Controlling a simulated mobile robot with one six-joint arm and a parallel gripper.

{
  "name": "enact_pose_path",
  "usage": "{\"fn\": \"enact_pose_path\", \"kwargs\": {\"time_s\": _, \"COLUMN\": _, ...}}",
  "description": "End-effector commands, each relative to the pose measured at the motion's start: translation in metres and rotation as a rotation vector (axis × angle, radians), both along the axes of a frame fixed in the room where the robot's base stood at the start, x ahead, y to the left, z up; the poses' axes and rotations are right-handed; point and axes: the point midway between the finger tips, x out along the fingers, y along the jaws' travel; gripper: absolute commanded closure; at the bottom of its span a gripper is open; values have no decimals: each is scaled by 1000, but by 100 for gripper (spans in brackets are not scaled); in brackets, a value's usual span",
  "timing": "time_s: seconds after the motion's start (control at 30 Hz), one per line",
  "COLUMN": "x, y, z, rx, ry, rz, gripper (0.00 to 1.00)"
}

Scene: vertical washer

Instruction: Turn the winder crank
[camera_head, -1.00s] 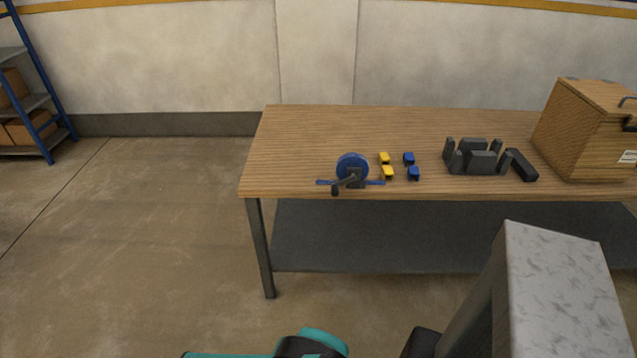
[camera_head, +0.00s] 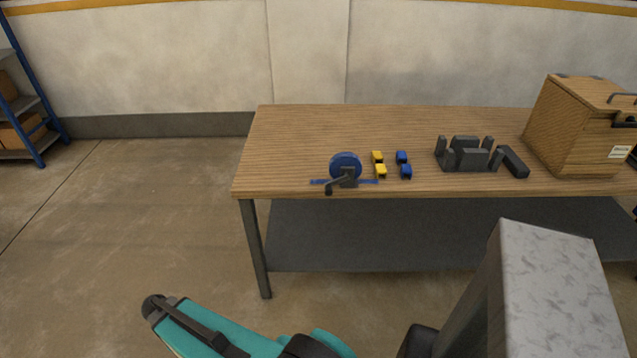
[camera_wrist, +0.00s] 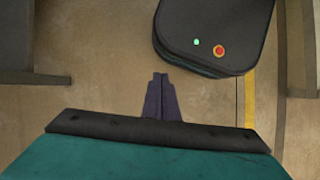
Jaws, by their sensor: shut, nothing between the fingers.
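The winder (camera_head: 345,165) is a blue disc on a blue base near the left front edge of the wooden table. Its dark crank (camera_head: 338,184) points down and left toward the front edge. My gripper (camera_wrist: 161,82) shows in the wrist view with its dark fingers together and nothing between them. It is over the floor, well away from the winder. In the head view only my teal arm shows at the bottom, in front of the table; I cannot make out the fingers there. The winder is not in the wrist view.
Several small yellow blocks (camera_head: 380,170) and blue blocks (camera_head: 405,171) stand just right of the winder. A dark fixture (camera_head: 476,160) and a wooden box (camera_head: 572,130) are farther right on the table (camera_head: 300,130). The floor left of the table is clear.

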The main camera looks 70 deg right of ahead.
Motion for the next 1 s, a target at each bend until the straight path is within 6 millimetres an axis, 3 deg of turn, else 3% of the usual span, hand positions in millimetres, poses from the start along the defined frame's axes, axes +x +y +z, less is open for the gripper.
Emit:
{"fn": "enact_pose_path", "kwargs": {"time_s": 0.03, "x": 13, "y": -20, "z": 10, "rx": -5, "ry": -5, "rz": 10, "gripper": 100}}
{"fn": "enact_pose_path", "kwargs": {"time_s": 0.2, "x": 38, "y": -83, "z": 46, "rx": -22, "ry": 2, "rz": 62, "gripper": 100}}
{"fn": "enact_pose_path", "kwargs": {"time_s": 0.47, "x": 56, "y": -184, "z": 112, "rx": -51, "ry": 31, "rz": 123, "gripper": 100}}
{"fn": "enact_pose_path", "kwargs": {"time_s": 0.77, "x": 45, "y": -303, "z": 203, "rx": -79, "ry": 94, "rz": 165, "gripper": 100}}
{"fn": "enact_pose_path", "kwargs": {"time_s": 1.0, "x": 12, "y": -391, "z": 288, "rx": -90, "ry": 159, "rz": 174, "gripper": 100}}
